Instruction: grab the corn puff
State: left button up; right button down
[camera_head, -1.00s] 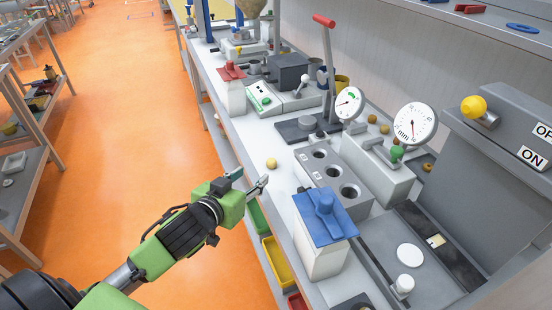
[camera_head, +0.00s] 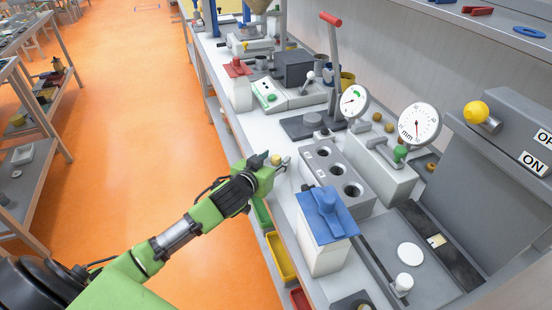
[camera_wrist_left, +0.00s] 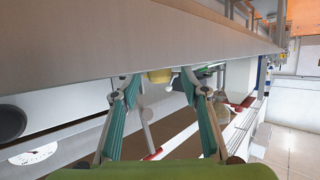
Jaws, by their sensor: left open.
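The corn puff (camera_head: 277,158) is a small yellow-tan piece on the light bench top, near its left edge. My left gripper (camera_head: 274,163) reaches in from the left with its fingers apart, and the puff shows between or just beyond the fingertips. In the left wrist view a yellow piece, likely the puff (camera_wrist_left: 160,76), shows between the tips of the open left gripper (camera_wrist_left: 158,86). I cannot tell whether the fingers touch it. My right gripper is not in view.
A white box with a blue lid (camera_head: 325,230) and a grey block with round holes (camera_head: 338,172) stand right of the gripper. Behind are a red-handled lever press (camera_head: 333,70) and dial gauges (camera_head: 419,123).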

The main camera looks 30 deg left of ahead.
pick_arm(q)
jog(key=shift+x, duration=0.85)
jog(key=shift+s, duration=0.1)
jog(key=c, duration=0.8)
jog(key=shift+r, duration=0.15)
